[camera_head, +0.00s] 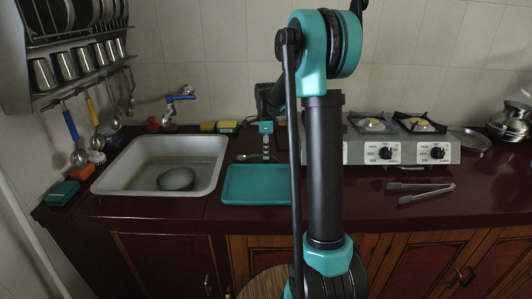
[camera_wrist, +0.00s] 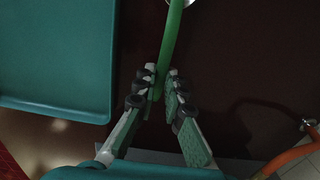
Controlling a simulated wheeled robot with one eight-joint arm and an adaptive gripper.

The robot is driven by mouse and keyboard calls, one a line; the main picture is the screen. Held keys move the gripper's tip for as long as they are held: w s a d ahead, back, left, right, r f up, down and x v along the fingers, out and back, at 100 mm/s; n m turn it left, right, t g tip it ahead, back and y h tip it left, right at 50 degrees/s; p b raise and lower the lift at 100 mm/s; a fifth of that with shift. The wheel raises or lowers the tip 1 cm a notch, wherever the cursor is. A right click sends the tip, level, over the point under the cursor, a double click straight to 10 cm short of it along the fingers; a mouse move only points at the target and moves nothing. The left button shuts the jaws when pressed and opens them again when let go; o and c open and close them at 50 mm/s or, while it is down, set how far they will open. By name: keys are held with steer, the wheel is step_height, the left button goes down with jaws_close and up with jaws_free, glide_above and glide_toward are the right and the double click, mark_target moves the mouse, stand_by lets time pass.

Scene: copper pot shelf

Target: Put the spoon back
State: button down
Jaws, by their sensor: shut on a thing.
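The spoon with a green handle (camera_wrist: 172,45) runs up from between my gripper's fingertips (camera_wrist: 162,74) in the wrist view. A bit of its metal end shows at the top edge, mostly cut off. My gripper is shut on the green handle. In the head view my gripper (camera_head: 266,154) hangs above the back of the teal tray, right of the sink, with a bit of the green handle (camera_head: 249,156) showing beside it. At the left, utensils with a blue handle (camera_head: 71,125) and a yellow handle (camera_head: 92,111) hang from the wall rack (camera_head: 62,97).
The teal tray (camera_head: 258,198) looks empty. The sink (camera_head: 128,188) holds a grey rounded object (camera_head: 176,179). A gas stove (camera_head: 400,152) and tongs (camera_head: 420,191) are at the right. Sponges (camera_head: 228,126) lie behind the sink. An orange hose (camera_wrist: 291,155) shows in the wrist view.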

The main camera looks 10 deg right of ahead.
steer(key=c, duration=1.6)
jaws_free()
steer(key=shift+f, duration=0.1)
step_height(320, 180, up, 12)
